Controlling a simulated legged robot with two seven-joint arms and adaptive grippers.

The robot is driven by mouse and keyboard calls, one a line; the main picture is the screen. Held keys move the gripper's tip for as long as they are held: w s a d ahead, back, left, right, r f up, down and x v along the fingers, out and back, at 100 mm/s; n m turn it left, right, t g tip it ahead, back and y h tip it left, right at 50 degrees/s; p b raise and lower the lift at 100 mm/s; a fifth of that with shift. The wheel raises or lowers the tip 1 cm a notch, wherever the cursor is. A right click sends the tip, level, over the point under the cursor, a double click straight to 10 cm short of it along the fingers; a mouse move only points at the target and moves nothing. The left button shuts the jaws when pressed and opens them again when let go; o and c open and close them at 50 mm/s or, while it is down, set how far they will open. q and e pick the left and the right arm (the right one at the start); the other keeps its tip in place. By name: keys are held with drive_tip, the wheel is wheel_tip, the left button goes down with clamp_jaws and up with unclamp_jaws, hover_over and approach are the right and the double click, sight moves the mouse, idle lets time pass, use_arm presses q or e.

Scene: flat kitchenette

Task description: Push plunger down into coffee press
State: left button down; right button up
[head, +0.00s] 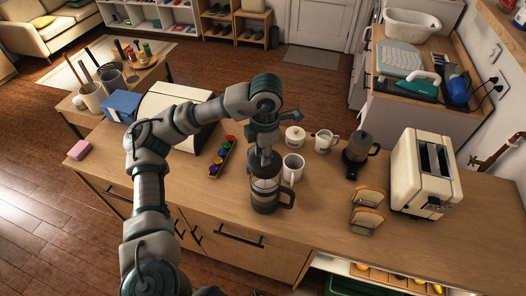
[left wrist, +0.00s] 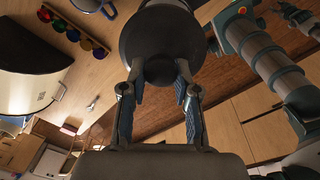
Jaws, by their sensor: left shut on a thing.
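The coffee press (head: 266,187) stands upright on the wooden counter, a clear carafe with a dark base and a dark handle on its right. My left gripper (head: 264,158) comes down from above, right over the press's top, and is shut on the plunger knob. In the left wrist view, the left gripper's fingers (left wrist: 160,88) are on either side of the dark round knob (left wrist: 160,70), with the wide dark lid of the press (left wrist: 162,35) beyond. In the head view the gripper hides the knob, and I cannot tell the plunger's exact height. My right gripper is not in view.
A white mug (head: 293,168) stands close behind the press on the right. A tray of colored capsules (head: 222,157) lies to the left. A dark coffee grinder (head: 358,150), a toast rack (head: 368,208) and a toaster (head: 425,172) stand to the right. The counter's front is clear.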

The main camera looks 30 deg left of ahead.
use_arm(q)
drive_tip(key=shift+f+b, duration=1.5)
drive_tip(key=shift+f, duration=0.65)
drive_tip(key=shift+f, duration=0.1)
drive_tip(key=shift+f+b, duration=0.6)
drive_tip(key=shift+f, duration=0.05)
drive_tip(key=c, duration=0.8)
unclamp_jaws()
drive_tip(key=r, duration=1.2)
drive_tip(key=shift+d, duration=0.25)
